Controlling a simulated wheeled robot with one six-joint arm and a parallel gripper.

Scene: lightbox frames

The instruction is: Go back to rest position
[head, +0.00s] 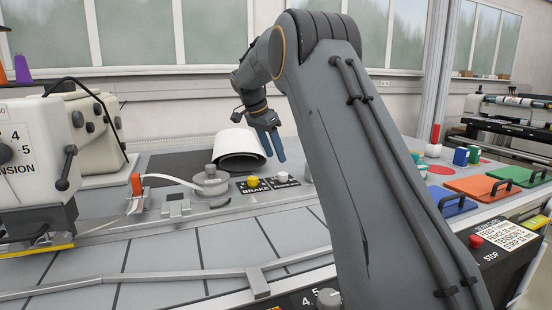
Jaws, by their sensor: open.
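My gripper (271,144) hangs at the end of my folded arm, above the back middle of the table. Its fingers point down and are apart, with nothing seen between them. A white curved cover with a dark opening (238,143) stands just left of the gripper, partly behind it. I cannot tell whether the fingers touch it. My arm link fills the middle right of the view and hides the table behind it.
A white sewing machine (35,150) stands at left. A yellow knob (253,182) and a grey round fixture (211,180) sit on the table (150,247). Blue (447,197), orange (482,187) and green (520,176) handled plates lie at right. A red stop button (476,241) is on the front panel.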

